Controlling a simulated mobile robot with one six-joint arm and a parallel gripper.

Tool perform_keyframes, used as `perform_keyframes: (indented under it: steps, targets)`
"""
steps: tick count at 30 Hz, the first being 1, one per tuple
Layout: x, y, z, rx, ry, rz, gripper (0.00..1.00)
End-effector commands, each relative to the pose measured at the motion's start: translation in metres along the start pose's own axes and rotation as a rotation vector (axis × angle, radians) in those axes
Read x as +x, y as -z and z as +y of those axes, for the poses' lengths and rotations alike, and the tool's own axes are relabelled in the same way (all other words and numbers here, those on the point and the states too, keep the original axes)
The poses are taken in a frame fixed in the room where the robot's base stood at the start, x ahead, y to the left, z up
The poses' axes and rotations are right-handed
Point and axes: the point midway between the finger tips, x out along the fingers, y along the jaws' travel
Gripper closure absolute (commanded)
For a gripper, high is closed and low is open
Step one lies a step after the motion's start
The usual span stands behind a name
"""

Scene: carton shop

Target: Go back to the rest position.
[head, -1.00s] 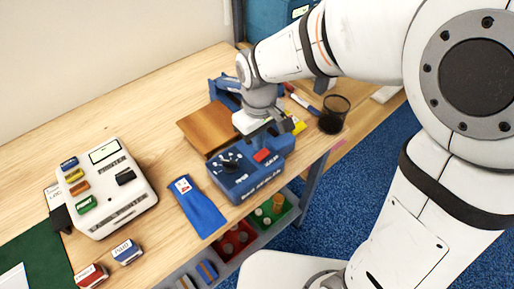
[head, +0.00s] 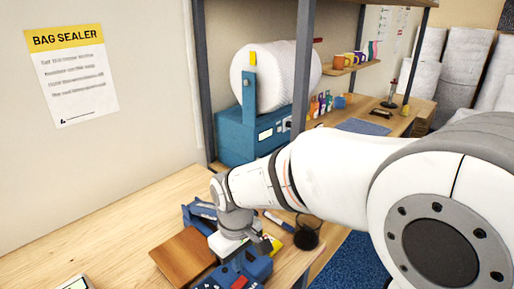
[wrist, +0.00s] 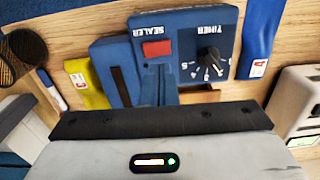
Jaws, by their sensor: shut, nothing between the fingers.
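My gripper (head: 238,248) is at the blue bag sealer (head: 258,268), low in the head view, with its fingers mostly hidden by the wrist. It is shut and holds nothing. In the wrist view the sealer (wrist: 185,48) lies just beyond the gripper's dark edge, with its red button and black timer knob showing. I cannot tell whether the gripper touches the sealer.
A brown board (head: 183,257) lies left of the gripper. A dark cup (head: 307,237) and a marker (head: 280,222) are to the right. Behind stand a shelf post (head: 303,70) and a teal machine with a white roll (head: 275,72). A blue pouch (wrist: 258,40) lies beside the sealer.

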Motion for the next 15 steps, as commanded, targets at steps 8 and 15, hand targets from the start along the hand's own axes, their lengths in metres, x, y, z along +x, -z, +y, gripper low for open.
perform_keyframes:
  steps: [8,15]
  targets:
    - [-0.043,-0.089,0.062,0.362,-0.041,0.112,1.00]
    - [-0.061,-0.175,0.085,0.695,-0.091,0.206,1.00]
